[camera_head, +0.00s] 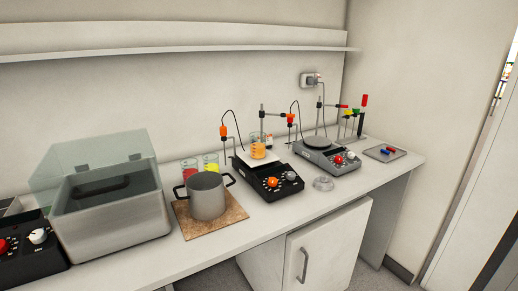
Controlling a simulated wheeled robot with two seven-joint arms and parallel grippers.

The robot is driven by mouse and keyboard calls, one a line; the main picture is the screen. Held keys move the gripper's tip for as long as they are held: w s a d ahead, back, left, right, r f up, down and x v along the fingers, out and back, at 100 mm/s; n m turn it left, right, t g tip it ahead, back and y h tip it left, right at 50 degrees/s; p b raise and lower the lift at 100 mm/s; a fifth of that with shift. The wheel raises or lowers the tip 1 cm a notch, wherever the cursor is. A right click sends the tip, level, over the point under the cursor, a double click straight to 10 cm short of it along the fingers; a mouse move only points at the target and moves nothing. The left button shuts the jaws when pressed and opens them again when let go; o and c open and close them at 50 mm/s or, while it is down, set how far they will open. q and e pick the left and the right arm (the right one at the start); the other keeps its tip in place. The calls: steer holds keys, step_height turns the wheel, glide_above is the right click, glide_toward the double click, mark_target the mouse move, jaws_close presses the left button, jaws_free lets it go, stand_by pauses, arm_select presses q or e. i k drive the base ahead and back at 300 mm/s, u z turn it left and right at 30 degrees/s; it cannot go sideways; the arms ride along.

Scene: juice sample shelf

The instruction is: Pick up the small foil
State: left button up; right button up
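I cannot make out a clear sheet of foil. A small, shiny, clear or silvery round piece (323,184) lies on the white bench (345,195), in front of the right hotplate; I cannot tell whether it is the small foil. Neither of my grippers is in view.
A grey pot (207,197) stands on a brown board (181,214). Left of it is a steel box (115,232) with a raised clear lid. A beaker of orange liquid (258,150) sits on the middle hotplate (270,179). The right hotplate (330,158) and a small tray (398,154) stand farther right.

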mark_target(323, 183)
steer(key=z, duration=0.2)
steer(key=k, duration=0.45)
steer(key=z, duration=0.5)
steer(key=k, duration=0.85)
steer(key=z, duration=0.9)
steer(key=i, duration=1.85)
steer(key=z, duration=0.25)
steer(key=i, duration=1.8)
steer(key=u, duration=1.1)
steer(key=i, duration=0.95)
steer(key=u, duration=1.05)
